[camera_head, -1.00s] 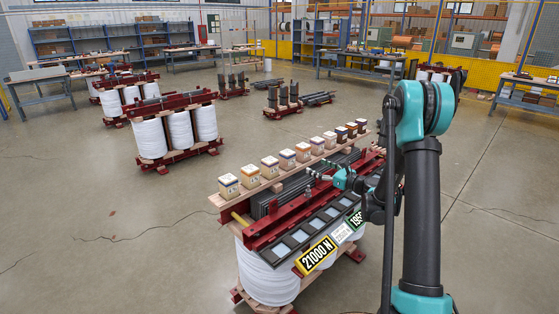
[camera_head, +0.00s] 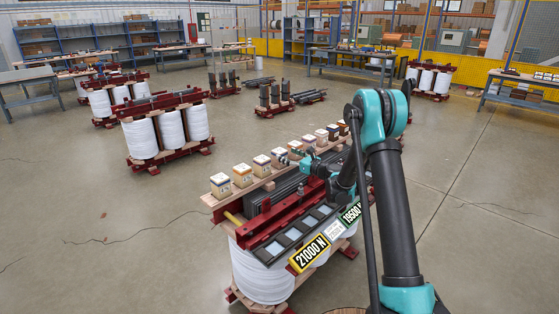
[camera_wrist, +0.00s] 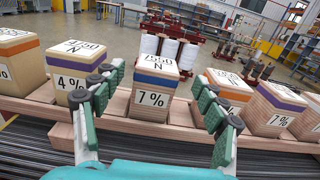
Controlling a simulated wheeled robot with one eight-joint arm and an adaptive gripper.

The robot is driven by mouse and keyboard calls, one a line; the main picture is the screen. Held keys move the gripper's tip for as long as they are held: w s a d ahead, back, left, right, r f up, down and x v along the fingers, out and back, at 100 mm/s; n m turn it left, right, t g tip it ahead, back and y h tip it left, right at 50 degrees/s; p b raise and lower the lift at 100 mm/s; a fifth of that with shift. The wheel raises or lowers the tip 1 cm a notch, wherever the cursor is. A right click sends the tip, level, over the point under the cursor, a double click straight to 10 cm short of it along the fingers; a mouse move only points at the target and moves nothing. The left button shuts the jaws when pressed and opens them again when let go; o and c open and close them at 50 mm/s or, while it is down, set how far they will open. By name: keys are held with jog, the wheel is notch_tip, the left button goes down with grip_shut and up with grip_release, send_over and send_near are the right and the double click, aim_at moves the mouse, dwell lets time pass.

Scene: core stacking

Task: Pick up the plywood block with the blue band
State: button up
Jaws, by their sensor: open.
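In the wrist view, a block with a blue band (camera_wrist: 155,79) stands upright in the middle, marked 7 % and 1550 N, with a finely layered wood face. My gripper (camera_wrist: 158,98) is open, with one finger to each side of this block in the picture. I cannot tell whether the pads are level with it in depth. In the head view, my gripper (camera_head: 287,161) is at the row of blocks, close to the block (camera_head: 280,157) at its tip. Its band is too small to read there.
The blocks stand on a wooden plank (camera_wrist: 120,124). A block with a purple band (camera_wrist: 73,67) is on the left, and one with an orange band (camera_wrist: 229,87) on the right, both close by. A dark tray of light squares (camera_head: 292,235) lies in front.

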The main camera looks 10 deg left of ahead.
jog(key=x, duration=0.5)
jog(key=shift+s+a+f, duration=0.1)
jog(key=shift+a+f, duration=0.05)
jog(key=shift+f, duration=0.1)
jog(key=c, duration=1.4)
